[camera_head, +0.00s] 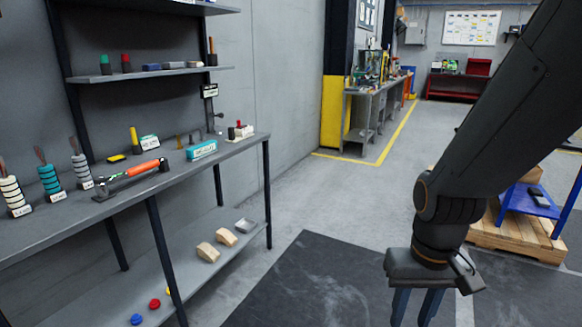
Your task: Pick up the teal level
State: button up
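A small teal block-shaped level (202,150) with a pale label lies on the top of the grey workbench (225,161), toward its right end. My gripper (416,318) hangs at the lower right of the view, pointing down, well to the right of the bench and apart from the level. Its two fingers show a gap between them with nothing seen in it, but the fingertips are cut off by the bottom edge of the picture.
An orange-handled tool (132,174) lies left of the level. Striped cylinders (50,181) stand at the left. A shelf (140,74) hangs above. A blue-framed cart (530,203) and wooden pallet (510,240) stand right.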

aim_at(195, 153)
jog(key=z, duration=0.25)
jog(key=i, duration=1.75)
jog(key=u, duration=0.6)
jog(key=i, duration=0.95)
jog(key=u, duration=0.7)
